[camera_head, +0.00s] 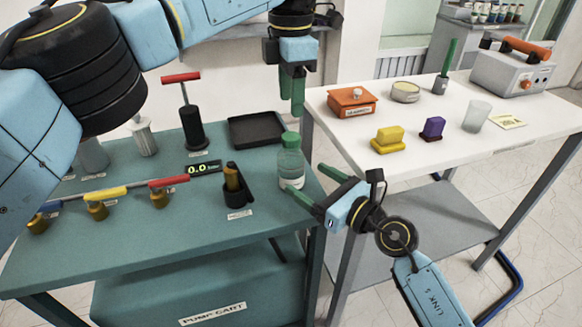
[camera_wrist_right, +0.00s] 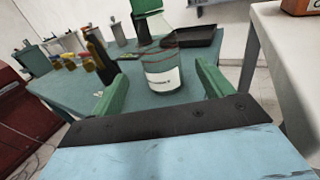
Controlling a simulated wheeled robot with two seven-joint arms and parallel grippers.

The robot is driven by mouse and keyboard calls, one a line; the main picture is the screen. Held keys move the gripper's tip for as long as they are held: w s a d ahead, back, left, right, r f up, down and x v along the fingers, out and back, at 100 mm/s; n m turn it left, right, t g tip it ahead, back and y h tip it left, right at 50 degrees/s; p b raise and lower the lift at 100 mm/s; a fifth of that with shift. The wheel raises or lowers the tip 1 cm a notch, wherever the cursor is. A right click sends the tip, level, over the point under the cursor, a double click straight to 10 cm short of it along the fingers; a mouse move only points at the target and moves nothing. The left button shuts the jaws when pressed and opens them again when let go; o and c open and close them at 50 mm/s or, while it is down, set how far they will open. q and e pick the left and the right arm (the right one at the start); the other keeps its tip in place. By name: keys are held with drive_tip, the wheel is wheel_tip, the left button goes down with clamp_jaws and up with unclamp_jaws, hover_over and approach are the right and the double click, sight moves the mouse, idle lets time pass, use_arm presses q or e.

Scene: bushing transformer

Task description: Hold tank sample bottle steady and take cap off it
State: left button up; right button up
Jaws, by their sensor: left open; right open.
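The sample bottle (camera_head: 291,167) is clear with a green cap (camera_head: 291,139) and a white label. It stands upright near the right edge of the green pump cart. My left gripper (camera_head: 292,108) points down above the cap, its green fingers open and apart from it as far as I can tell. My right gripper (camera_head: 316,187) is open, low at the right of the bottle, fingers pointing toward it. In the right wrist view the bottle (camera_wrist_right: 161,72) stands between and beyond the two green fingers (camera_wrist_right: 158,85), and the cap (camera_wrist_right: 146,6) is cut off at the top.
The pump cart (camera_head: 110,232) also holds a black tray (camera_head: 256,129), a black holder (camera_head: 237,188), a red T-handled pump (camera_head: 190,120) and a valve manifold (camera_head: 103,196). A white table (camera_head: 450,150) on the right carries an orange box (camera_head: 352,101) and a glass (camera_head: 477,117).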

sight(291, 136)
use_arm(q)
drive_tip(key=shift+w, duration=0.1)
use_arm(e)
drive_tip(key=x, duration=0.8)
drive_tip(key=shift+w+a, duration=0.15)
drive_tip(key=shift+w, duration=0.05)
drive_tip(key=shift+c, duration=0.5)
clamp_jaws()
use_arm(q)
drive_tip(key=m, duration=1.1)
drive_tip(key=shift+m, duration=0.3)
drive_tip(key=m, duration=1)
drive_tip(key=shift+m, duration=0.4)
drive_tip(key=shift+f, duration=4.05)
drive_tip(key=shift+c, duration=0.2)
